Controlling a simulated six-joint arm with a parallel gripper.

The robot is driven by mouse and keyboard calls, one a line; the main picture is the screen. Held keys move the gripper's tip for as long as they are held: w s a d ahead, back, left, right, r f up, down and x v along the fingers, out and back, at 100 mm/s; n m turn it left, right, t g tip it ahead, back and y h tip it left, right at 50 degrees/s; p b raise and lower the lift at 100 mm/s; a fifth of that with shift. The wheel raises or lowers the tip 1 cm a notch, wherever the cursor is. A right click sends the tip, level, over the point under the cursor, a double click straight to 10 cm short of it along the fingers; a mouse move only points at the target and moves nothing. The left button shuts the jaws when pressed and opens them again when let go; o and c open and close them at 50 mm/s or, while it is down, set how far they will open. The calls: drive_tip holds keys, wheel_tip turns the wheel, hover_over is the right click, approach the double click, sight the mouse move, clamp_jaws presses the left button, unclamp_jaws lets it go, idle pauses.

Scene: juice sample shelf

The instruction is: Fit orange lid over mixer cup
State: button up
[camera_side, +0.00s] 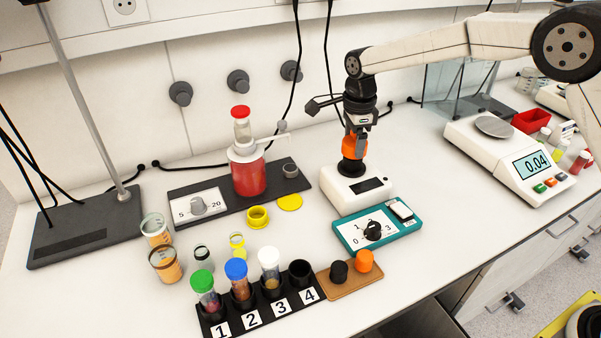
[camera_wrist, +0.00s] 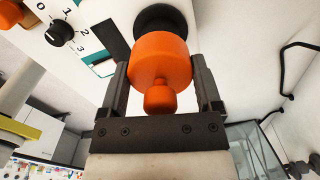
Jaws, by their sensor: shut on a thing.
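My gripper (camera_wrist: 163,85) is shut on the orange lid (camera_wrist: 160,60), with its fingers on either side of it. In the wrist view the lid's small orange knob points toward the palm. In the side view the orange lid (camera_side: 355,147) is directly above the black mixer cup (camera_side: 351,168) on the white mixer (camera_side: 352,192). The lid looks upright and roughly in line with the cup. In the wrist view the black cup (camera_wrist: 163,20) shows partly behind the lid. I cannot tell whether lid and cup touch.
A teal control box (camera_side: 375,229) with a dial stands in front of the mixer. A brown board (camera_side: 350,281) holds a black and an orange cap. A black rack (camera_side: 262,308) with numbered tubes is front left. A red dispenser bottle (camera_side: 248,175) stands left; a scale (camera_side: 510,158) stands right.

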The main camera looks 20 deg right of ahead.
sight(354, 141)
drive_tip(key=shift+f, duration=1.65)
idle(1.6)
drive_tip(key=o, duration=1)
drive_tip(key=shift+r, duration=0.1)
drive_tip(key=shift+r, duration=3.85)
